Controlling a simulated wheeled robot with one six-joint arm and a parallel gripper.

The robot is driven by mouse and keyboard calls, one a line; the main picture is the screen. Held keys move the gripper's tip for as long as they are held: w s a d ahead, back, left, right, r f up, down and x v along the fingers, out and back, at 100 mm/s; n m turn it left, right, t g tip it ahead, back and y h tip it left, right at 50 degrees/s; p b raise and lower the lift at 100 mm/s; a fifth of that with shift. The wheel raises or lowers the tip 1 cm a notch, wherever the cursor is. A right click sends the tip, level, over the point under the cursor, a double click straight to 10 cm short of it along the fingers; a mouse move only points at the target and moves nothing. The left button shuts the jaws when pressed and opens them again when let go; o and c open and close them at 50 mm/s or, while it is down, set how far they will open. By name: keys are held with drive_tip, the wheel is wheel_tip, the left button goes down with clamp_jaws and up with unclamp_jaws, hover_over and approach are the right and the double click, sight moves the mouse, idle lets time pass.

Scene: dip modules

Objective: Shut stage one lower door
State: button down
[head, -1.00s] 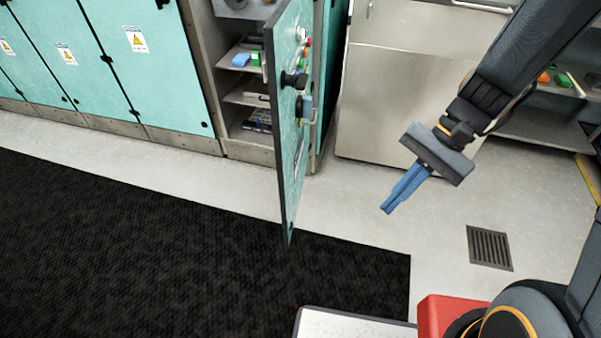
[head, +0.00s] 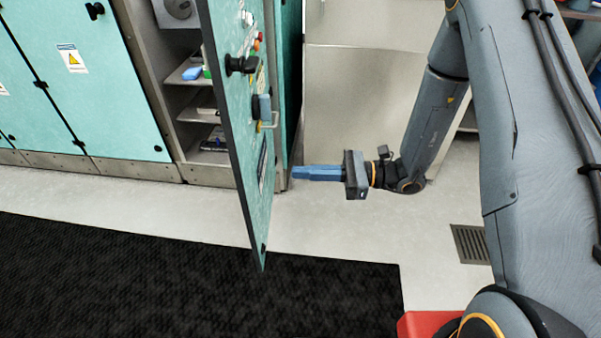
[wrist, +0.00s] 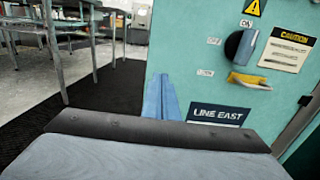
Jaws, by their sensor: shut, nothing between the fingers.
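The teal lower door (head: 241,130) stands wide open in the head view, swung out from its cabinet towards me. Its outer face carries a dark rotary handle, buttons and a metal pull.
The open cabinet (head: 205,110) has shelves holding small items. Closed teal cabinets (head: 85,90) stand to its left. A steel cabinet (head: 350,90) stands behind my arm. A black mat (head: 180,285) and a floor drain (head: 468,243) lie on the floor. Metal tables (wrist: 75,35) show in the wrist view.

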sight(245, 172)
drive_tip(key=a, duration=1.1)
drive_tip(key=shift+a, duration=0.15)
drive_tip(key=shift+s, duration=0.1)
